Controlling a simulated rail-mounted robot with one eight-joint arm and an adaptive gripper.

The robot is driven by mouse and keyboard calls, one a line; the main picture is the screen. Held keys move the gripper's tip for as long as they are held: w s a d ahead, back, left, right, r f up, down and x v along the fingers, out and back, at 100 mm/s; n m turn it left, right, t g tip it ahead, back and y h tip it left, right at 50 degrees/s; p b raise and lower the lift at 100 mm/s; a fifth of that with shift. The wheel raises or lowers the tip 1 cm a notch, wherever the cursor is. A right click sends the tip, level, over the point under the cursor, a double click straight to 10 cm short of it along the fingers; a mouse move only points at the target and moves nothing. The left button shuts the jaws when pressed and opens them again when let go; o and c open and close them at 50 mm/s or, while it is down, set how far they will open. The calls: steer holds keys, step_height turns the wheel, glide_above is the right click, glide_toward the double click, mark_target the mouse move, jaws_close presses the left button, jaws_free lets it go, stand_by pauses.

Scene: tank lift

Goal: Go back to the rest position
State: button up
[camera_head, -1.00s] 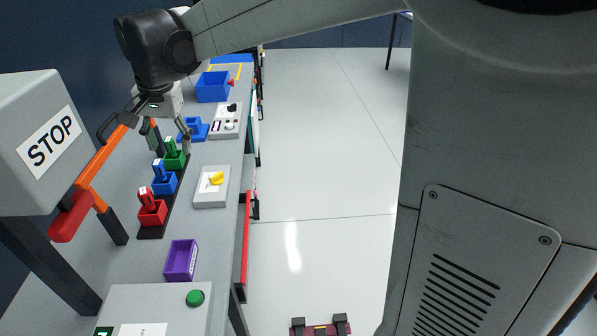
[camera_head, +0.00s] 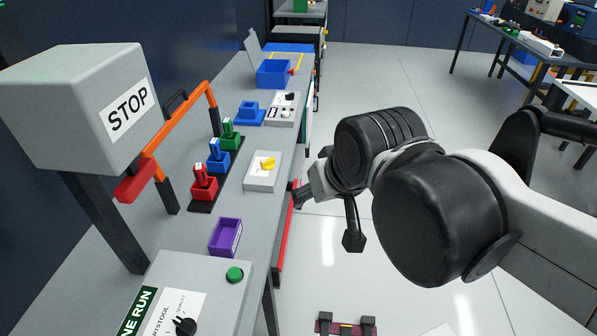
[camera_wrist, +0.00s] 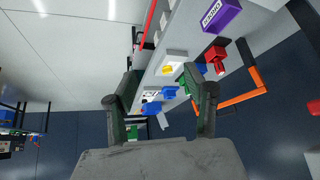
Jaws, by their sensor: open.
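My gripper (camera_head: 303,194) is in front of the bench's right edge, over the aisle, pointing toward the bench. It is partly hidden by my own wrist. In the wrist view its two fingers (camera_wrist: 166,98) stand apart with nothing held between them. The bench items show beyond the fingers, at a distance. My arm is folded in from the right of the head view.
The bench (camera_head: 262,205) carries red (camera_head: 203,185), blue (camera_head: 218,160) and green (camera_head: 230,137) blocks with handles, a yellow-knob box (camera_head: 263,172), a purple bin (camera_head: 225,238) and a blue bin (camera_head: 272,75). A STOP box (camera_head: 85,105) stands left. The aisle floor (camera_head: 375,75) is clear.

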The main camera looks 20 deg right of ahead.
steer(key=shift+s+d+f, duration=0.25)
steer(key=shift+s+f, duration=0.35)
steer(key=shift+s, duration=0.15)
step_height(320, 180, down, 5)
steer(key=b, duration=0.4)
steer(key=shift+r+b, duration=0.1)
steer(key=shift+b, duration=0.3)
steer(key=shift+r, duration=0.1)
steer(key=shift+c, duration=0.5)
